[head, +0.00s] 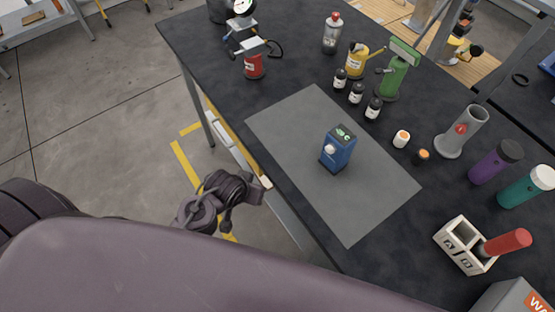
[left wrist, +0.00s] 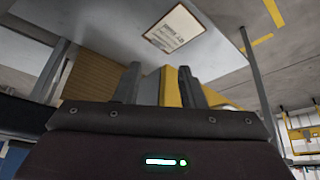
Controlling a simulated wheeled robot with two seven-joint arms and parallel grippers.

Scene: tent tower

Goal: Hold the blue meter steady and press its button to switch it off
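The blue meter (head: 340,154) stands upright on the grey mat (head: 290,130) on the dark workbench. Its top face carries a dark panel with small pale-green marks, and a round white knob or button (head: 330,149) shows on its side. Nothing touches the meter. My left gripper shows in the left wrist view (left wrist: 158,88) with its two fingers apart and nothing visible between them. It is low, with a bench's underside in view. A dark jointed part of my arm shows beside the bench's near edge in the head view. My right gripper is in neither view.
Small dark bottles (head: 356,94), a green device (head: 395,75) and a yellow can (head: 357,60) stand behind the mat. The mat around the meter is clear.

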